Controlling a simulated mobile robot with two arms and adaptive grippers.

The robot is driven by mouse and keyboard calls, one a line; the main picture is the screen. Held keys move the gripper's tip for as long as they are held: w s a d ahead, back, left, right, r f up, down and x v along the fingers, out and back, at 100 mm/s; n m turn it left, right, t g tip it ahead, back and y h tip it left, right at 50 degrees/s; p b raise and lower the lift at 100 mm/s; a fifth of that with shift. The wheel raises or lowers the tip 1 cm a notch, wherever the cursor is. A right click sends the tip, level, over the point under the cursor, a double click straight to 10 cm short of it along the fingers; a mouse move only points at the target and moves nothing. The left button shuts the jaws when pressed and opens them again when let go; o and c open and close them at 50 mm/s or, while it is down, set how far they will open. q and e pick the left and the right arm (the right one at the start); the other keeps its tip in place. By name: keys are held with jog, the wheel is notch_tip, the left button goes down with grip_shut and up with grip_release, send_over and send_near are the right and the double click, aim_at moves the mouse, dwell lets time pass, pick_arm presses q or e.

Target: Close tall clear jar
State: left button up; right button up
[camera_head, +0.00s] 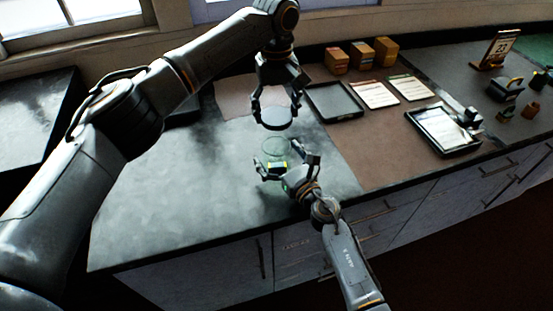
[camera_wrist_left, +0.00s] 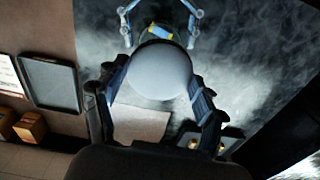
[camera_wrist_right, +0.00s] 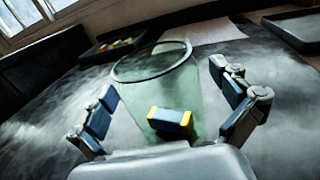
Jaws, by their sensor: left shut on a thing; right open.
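A tall clear greenish jar (camera_wrist_right: 160,80) stands open on the dark counter, its rim facing up. It shows faintly in the head view (camera_head: 275,146). My left gripper (camera_head: 277,106) is shut on a round grey lid (camera_head: 274,118), held above the jar and apart from it. The lid (camera_wrist_left: 157,70) hides much of the jar in the left wrist view. My right gripper (camera_head: 287,164) is open at the jar's near side, one finger to either side (camera_wrist_right: 165,108). A blue block with yellow ends (camera_wrist_right: 170,121) shows at the jar; I cannot tell whether it is inside.
A black tray (camera_head: 334,101), papers (camera_head: 374,94) and small boxes (camera_head: 361,55) stand to the right at the back. A tablet-like framed sheet (camera_head: 441,130) lies farther right. The counter left of the jar (camera_head: 180,175) is clear. Its front edge runs below the right gripper.

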aim_at(277, 134)
jog(key=c, duration=1.8)
pick_arm(q)
jog(key=shift+f, duration=2.5)
pick_arm(e)
jog(key=shift+o, duration=0.2)
pick_arm(q)
jog(key=shift+f, duration=0.9)
jog(key=shift+f, duration=0.55)
